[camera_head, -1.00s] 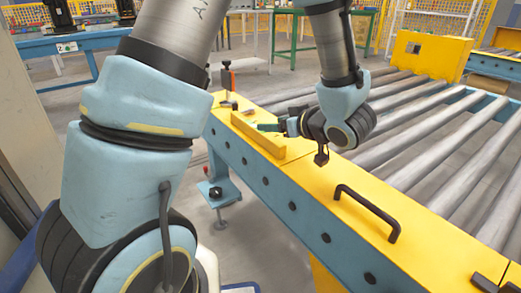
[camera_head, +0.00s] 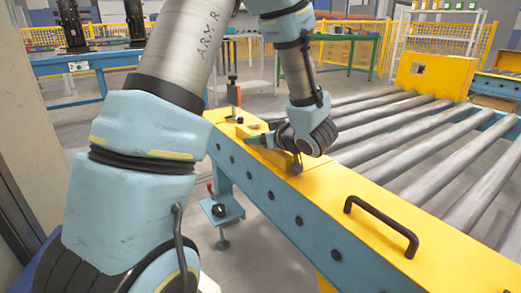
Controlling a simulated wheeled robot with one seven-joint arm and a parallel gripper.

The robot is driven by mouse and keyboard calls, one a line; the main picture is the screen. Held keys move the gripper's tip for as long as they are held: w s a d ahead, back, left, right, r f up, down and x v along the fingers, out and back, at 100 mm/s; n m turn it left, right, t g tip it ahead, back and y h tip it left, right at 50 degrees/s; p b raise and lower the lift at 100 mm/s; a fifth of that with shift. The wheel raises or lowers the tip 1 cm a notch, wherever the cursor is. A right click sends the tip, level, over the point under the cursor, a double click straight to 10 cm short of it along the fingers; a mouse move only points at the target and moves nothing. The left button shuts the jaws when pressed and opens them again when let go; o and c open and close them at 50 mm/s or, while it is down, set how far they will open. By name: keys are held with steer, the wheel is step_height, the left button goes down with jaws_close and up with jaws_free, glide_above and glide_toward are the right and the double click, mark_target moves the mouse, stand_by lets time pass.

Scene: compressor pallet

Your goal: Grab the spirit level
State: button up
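A yellow bar, which looks like the spirit level (camera_head: 246,129), lies on the yellow top of the conveyor's side rail near its far left end. The fingers are small and partly hidden. I cannot tell whether they touch the bar or how far apart they are.
The rail (camera_head: 340,188) carries a black handle (camera_head: 382,226) at the near right. Grey rollers (camera_head: 440,150) stretch to the right. A blue table (camera_head: 100,62) stands at the back left.

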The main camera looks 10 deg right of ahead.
jaws_close()
stand_by(0.5)
